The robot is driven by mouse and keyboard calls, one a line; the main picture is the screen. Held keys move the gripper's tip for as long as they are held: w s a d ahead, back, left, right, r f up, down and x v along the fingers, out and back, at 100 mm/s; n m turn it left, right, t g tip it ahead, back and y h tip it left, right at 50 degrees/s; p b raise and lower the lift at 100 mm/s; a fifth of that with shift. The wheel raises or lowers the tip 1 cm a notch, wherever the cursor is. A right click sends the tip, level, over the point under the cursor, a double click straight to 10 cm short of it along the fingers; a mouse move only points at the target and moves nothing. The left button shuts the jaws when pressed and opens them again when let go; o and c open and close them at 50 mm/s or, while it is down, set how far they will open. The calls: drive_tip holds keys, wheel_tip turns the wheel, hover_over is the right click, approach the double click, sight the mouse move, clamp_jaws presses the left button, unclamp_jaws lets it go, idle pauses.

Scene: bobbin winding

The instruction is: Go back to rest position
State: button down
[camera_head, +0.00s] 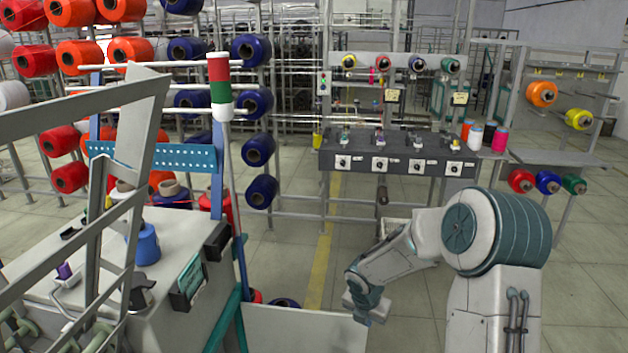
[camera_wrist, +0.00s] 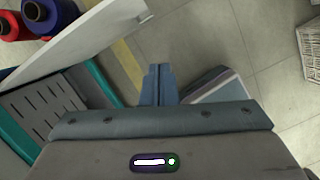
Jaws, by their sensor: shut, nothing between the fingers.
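My gripper (camera_wrist: 159,75) points down towards the floor in the wrist view, its two fingers together and nothing between them. In the head view my arm is folded at the lower right, and the gripper end (camera_head: 366,306) hangs low, just right of a white panel (camera_head: 300,328). The fingertips are hard to make out there. The winding bench (camera_head: 395,158) stands farther back, with a row of winding units on its dark top, well apart from my gripper.
A machine (camera_head: 165,250) with a blue spool and a red-green-white signal light (camera_head: 220,85) fills the left. Bobbin racks (camera_head: 258,149) stand behind it. A side shelf (camera_head: 555,157) with spools is at the right. A white basket (camera_wrist: 311,50) stands on the floor. Floor at right is clear.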

drive_tip(key=s+d+r+m+h+p, duration=0.1)
drive_tip(key=s+d+r+m, duration=0.2)
drive_tip(key=s+r+m, duration=1.15)
drive_tip(key=s+a+r+m+y+p, duration=0.1)
drive_tip(key=s+a+r+m+y, duration=0.1)
drive_tip(key=s+r+m, duration=0.6)
drive_tip(key=s+m, duration=0.4)
drive_tip(key=m, duration=0.3)
drive_tip(key=shift+s+a+y+p, duration=0.2)
drive_tip(key=shift+s+y+p, duration=0.05)
drive_tip(key=shift+y+p, duration=0.05)
